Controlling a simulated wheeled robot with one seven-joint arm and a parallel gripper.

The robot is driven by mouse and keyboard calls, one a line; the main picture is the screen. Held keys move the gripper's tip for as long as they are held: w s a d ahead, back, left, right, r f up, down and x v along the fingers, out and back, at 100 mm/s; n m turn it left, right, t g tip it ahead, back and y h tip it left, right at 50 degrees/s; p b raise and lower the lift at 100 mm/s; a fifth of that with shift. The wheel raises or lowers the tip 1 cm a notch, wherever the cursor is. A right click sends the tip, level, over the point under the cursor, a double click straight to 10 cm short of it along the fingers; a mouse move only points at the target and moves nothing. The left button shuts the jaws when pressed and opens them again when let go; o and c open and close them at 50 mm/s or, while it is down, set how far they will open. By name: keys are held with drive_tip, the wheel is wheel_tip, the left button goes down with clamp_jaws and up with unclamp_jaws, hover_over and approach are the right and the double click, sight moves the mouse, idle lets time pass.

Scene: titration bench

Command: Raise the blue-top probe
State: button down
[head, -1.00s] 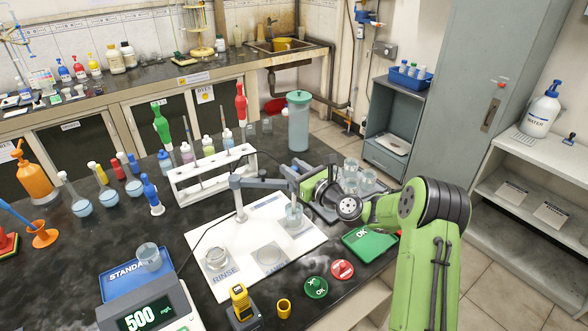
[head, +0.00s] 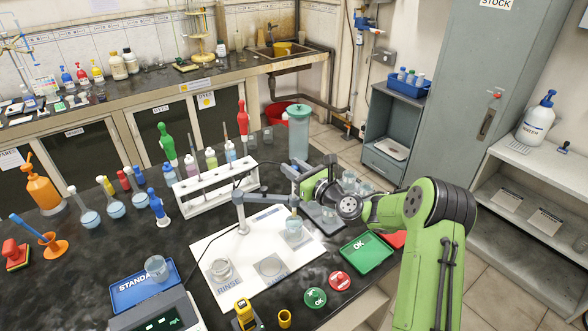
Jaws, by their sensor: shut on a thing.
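A grey jointed holder arm (head: 262,197) rises from a stand on the white mat (head: 240,244) and reaches right over a beaker (head: 294,230). A thin probe (head: 294,211) appears to hang at its end, low above or in that beaker. Its blue top does not show clearly. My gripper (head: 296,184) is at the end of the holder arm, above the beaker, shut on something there. The holder and small size hide its fingertips, but the place fits the probe's upper end. I cannot tell whether the probe tip is clear of the beaker.
A white rack (head: 213,184) with several bottles stands behind the mat. A tall teal-lidded jug (head: 299,135) and several glass beakers (head: 350,180) stand close around my arm. A green OK tray (head: 367,253), round buttons (head: 315,297) and a yellow device (head: 245,313) lie in front.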

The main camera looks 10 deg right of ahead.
drive_tip(key=shift+r, duration=0.7)
drive_tip(key=shift+w, duration=0.1)
drive_tip(key=c, duration=1.3)
unclamp_jaws()
drive_tip(key=o, duration=0.3)
drive_tip(key=shift+o, duration=0.2)
drive_tip(key=shift+f, duration=0.1)
